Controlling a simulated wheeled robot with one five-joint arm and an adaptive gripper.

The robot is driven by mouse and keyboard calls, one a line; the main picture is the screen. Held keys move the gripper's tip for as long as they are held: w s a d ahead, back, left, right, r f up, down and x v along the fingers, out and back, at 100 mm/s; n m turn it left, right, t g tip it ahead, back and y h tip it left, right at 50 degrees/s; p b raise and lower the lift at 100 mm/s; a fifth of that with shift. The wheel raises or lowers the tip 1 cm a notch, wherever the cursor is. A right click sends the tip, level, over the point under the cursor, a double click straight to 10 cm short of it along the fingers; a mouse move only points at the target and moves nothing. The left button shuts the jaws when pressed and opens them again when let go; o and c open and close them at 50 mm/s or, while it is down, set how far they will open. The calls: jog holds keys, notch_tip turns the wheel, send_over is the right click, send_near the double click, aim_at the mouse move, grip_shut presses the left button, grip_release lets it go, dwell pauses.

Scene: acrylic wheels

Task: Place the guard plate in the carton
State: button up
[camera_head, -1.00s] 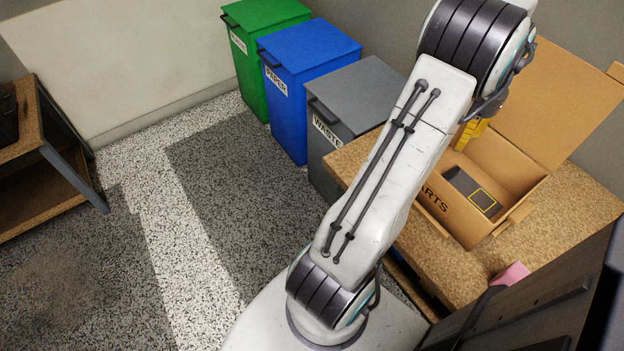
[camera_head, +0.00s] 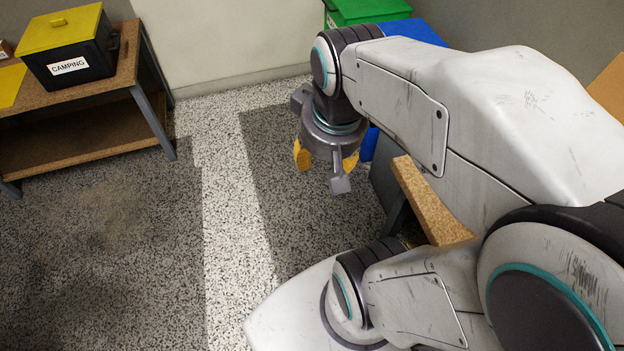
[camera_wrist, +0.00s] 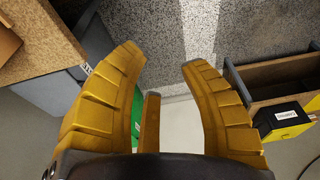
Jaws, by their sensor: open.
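My gripper (camera_head: 327,162) is open and empty, hanging in the air over the floor to the left of the wooden bench. In the wrist view its yellow fingers (camera_wrist: 165,68) are spread with nothing between them. Of the carton, only a brown cardboard flap (camera_head: 607,88) shows at the right edge of the head view; my arm hides the rest. A brown cardboard corner (camera_wrist: 8,42) shows at the upper left of the wrist view. No guard plate is visible now, and the inside of the carton is out of sight.
The wooden bench (camera_head: 425,205) is mostly behind my arm. Green (camera_head: 365,10) and blue (camera_head: 415,31) bins stand by the wall. A black box with a yellow lid (camera_head: 80,58), labelled CAMPING, stands on a table at left. The speckled floor (camera_head: 225,225) between is clear.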

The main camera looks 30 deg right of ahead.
jog(key=s+a, duration=0.1)
jog(key=s+a+n, duration=0.1)
jog(key=a+f+n, duration=0.1)
jog(key=a, duration=0.1)
jog(key=shift+s+y, duration=0.3)
jog(key=shift+s, duration=0.1)
